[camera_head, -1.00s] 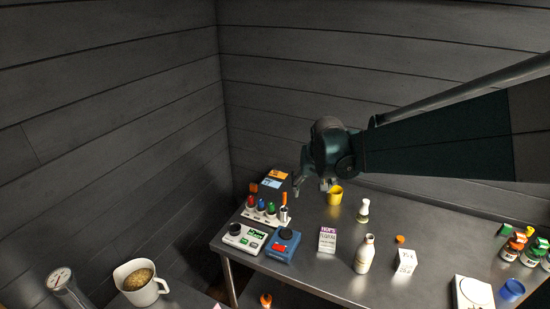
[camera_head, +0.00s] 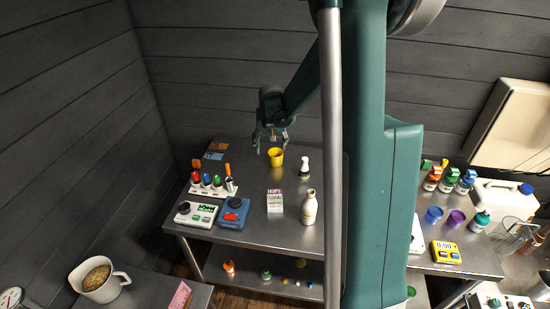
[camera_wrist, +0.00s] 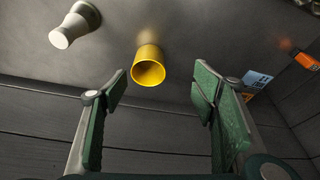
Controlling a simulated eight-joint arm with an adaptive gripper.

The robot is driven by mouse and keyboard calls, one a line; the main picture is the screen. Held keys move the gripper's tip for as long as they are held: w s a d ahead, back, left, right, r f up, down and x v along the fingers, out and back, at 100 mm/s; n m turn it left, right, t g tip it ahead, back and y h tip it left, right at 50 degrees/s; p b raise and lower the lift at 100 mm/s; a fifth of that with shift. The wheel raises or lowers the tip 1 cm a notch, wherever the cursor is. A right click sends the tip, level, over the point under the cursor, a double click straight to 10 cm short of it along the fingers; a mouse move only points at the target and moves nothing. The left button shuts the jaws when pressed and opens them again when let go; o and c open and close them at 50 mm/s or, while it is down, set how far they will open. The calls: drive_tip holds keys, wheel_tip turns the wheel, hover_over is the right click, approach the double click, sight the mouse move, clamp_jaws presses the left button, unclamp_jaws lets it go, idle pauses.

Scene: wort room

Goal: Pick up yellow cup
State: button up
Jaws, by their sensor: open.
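The yellow cup (camera_head: 276,157) stands on the steel table (camera_head: 262,236), towards its back. In the wrist view the yellow cup (camera_wrist: 149,66) shows its open mouth and lies between and beyond the two fingers. My gripper (camera_head: 272,146) hangs just above and behind the cup in the head view. In the wrist view my gripper (camera_wrist: 158,92) has its fingers wide apart with nothing between the pads. The cup appears apart from both fingers.
A white flask-like bottle (camera_head: 304,168) stands close to the cup's right. A hops carton (camera_head: 275,201) and a cream bottle (camera_head: 309,208) stand nearer the front. A marker rack (camera_head: 213,189) and blue device (camera_head: 234,213) stand left. The wall is close behind.

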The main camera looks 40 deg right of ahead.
sight(275, 155)
drive_tip(key=d+f, duration=0.1)
drive_tip(key=w+d+f, duration=0.1)
drive_tip(key=d+f, duration=0.1)
drive_tip(key=shift+w+d+p, duration=0.1)
drive_tip(key=shift+d+p, duration=0.1)
drive_tip(key=shift+p, duration=0.15)
drive_tip(key=shift+x, duration=1.2)
drive_tip(key=shift+x, duration=2.65)
drive_tip(key=c, duration=1)
